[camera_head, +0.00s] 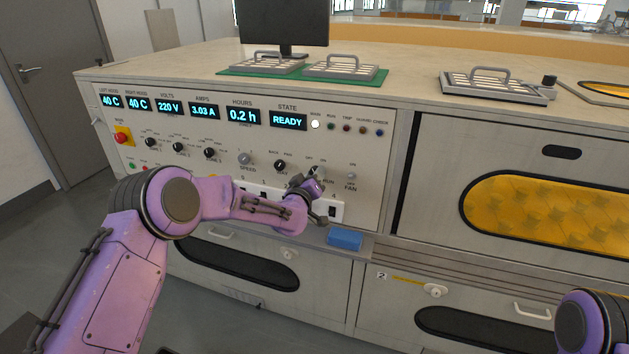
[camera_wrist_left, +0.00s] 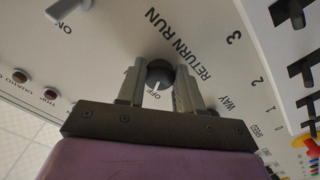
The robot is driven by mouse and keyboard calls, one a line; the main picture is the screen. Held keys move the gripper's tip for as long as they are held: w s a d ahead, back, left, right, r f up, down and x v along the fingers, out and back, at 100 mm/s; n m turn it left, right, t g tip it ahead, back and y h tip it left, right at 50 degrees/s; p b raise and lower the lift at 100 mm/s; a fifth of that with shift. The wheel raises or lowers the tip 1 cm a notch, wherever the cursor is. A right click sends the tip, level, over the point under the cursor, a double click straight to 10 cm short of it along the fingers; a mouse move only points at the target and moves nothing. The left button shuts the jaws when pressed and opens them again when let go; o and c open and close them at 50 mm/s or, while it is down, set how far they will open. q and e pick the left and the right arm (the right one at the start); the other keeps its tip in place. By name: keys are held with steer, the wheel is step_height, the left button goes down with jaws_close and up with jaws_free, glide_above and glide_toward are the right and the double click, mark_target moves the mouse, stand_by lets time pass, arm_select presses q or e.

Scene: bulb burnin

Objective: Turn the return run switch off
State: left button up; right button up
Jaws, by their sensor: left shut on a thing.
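The return run switch (camera_wrist_left: 160,73) is a dark round knob on the pale panel, beside the words RETURN RUN in the left wrist view. A white mark on it lies on the side of the OFF label (camera_wrist_left: 154,94). My left gripper (camera_wrist_left: 160,78) has its two grey fingers on either side of the knob and is shut on it. In the head view my left gripper (camera_head: 315,174) is at the right part of the control panel and hides most of the switch. My right gripper is out of view.
The fan switch (camera_head: 350,176) is close on the right, and the way knob (camera_head: 279,165) is on the left. A blue block (camera_head: 344,238) lies on the ledge below. The red stop button (camera_head: 122,136) is far left. The state display (camera_head: 288,120) reads READY.

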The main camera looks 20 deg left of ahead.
arm_select(q)
steer(key=shift+n, duration=0.4)
steer(key=o, duration=1)
steer(key=shift+o, duration=0.2)
steer(key=shift+s, duration=0.1)
steer(key=s+b, duration=0.1)
steer(key=s, duration=0.9)
steer(key=shift+s+a+b, duration=0.2)
steer(key=shift+b, duration=0.2)
